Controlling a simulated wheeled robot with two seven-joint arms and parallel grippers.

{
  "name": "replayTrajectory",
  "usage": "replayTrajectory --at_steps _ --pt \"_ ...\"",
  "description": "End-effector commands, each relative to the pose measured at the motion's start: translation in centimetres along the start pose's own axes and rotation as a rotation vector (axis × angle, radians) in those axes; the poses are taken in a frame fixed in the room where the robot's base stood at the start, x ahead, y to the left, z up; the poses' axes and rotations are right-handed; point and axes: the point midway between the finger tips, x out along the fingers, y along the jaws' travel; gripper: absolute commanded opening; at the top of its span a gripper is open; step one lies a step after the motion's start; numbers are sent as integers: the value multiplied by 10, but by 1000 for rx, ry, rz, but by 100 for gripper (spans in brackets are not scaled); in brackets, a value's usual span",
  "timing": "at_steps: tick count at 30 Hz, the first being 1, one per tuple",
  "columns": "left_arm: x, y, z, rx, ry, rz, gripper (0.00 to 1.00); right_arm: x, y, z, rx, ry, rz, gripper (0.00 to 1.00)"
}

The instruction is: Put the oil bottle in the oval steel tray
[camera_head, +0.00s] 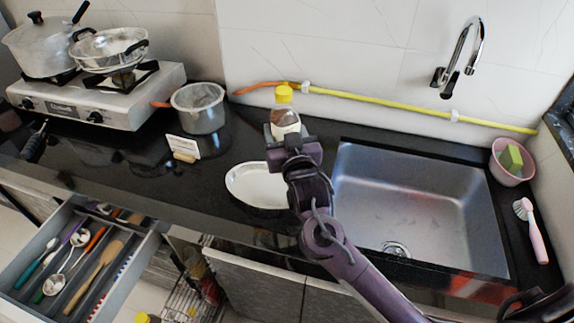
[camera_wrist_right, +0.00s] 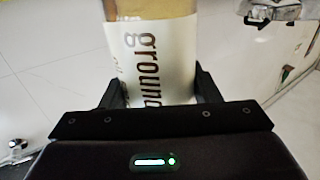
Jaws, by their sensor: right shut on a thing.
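The oil bottle (camera_head: 285,119) has a yellow cap and a pale label, and stands upright at the back of the counter, left of the sink. My right gripper (camera_head: 287,137) is shut on it from the front and hides its lower part. In the right wrist view the bottle (camera_wrist_right: 152,60) shows its white label with dark lettering between the two fingers of the gripper (camera_wrist_right: 152,92). I cannot tell whether its base touches the counter. The oval steel tray (camera_head: 254,184) lies on the counter in front and to the left of the bottle, empty where visible. My left gripper is not in view.
The steel sink (camera_head: 415,205) lies right of my right arm. A steel pot (camera_head: 199,110) and a small card (camera_head: 184,147) stand left of the tray. A yellow hose (camera_head: 400,105) runs along the wall. An open cutlery drawer (camera_head: 75,265) juts out at lower left.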

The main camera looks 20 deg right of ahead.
Motion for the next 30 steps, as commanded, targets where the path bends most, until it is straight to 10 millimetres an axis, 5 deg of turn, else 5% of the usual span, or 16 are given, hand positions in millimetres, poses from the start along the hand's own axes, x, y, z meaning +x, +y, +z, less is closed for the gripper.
replayTrajectory --at_steps 9,22,30 --pt "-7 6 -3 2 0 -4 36 1 8 67 6 2 3 17" --pt "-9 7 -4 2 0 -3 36 1 4 111 4 3 3 17" --pt "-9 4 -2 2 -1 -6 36 1 7 114 7 5 2 17"
